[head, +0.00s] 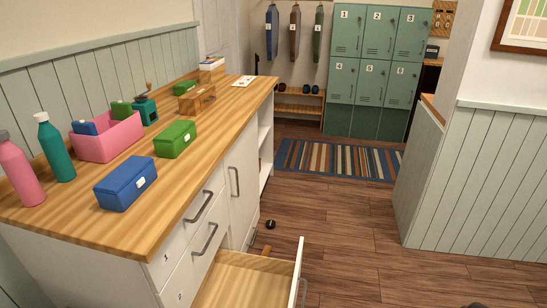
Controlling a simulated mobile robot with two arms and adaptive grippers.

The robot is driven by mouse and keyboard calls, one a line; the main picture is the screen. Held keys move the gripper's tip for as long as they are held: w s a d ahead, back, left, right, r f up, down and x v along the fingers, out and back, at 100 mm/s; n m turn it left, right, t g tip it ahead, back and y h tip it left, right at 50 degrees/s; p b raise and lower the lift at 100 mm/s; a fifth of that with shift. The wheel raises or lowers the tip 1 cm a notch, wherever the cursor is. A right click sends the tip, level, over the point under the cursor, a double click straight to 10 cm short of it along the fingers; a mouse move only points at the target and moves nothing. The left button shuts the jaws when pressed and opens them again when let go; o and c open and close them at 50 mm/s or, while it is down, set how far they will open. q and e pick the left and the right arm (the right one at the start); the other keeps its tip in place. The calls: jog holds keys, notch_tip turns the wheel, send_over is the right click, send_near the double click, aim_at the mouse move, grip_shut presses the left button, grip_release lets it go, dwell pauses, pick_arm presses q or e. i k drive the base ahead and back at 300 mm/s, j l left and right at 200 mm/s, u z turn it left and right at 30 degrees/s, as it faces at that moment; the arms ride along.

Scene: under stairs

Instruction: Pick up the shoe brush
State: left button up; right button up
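I cannot identify a shoe brush for sure. A small orange-brown wooden piece (267,250) shows just past the far edge of the open drawer, low by the cabinet; most of it is hidden, and I cannot tell what it is. A small dark round object (270,224) lies on the floor beyond it. The open drawer (301,268) is pulled out below the drawers marked 1 and 2; the part of its wooden bottom in view is bare.
The wooden counter (222,108) bears a blue box (127,183), a green box (176,139), a pink bin (108,138) and two bottles. Green lockers (372,75) stand at the back behind a striped rug (338,160). The open drawer juts into the floor; the middle floor is clear.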

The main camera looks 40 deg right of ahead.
aim_at(266, 251)
jog(key=k+l+z, duration=0.1)
jog(key=z, duration=0.25)
jog(key=k+l+z, duration=0.1)
jog(key=z, duration=0.25)
jog(key=l+z, duration=0.2)
jog(key=z, duration=0.2)
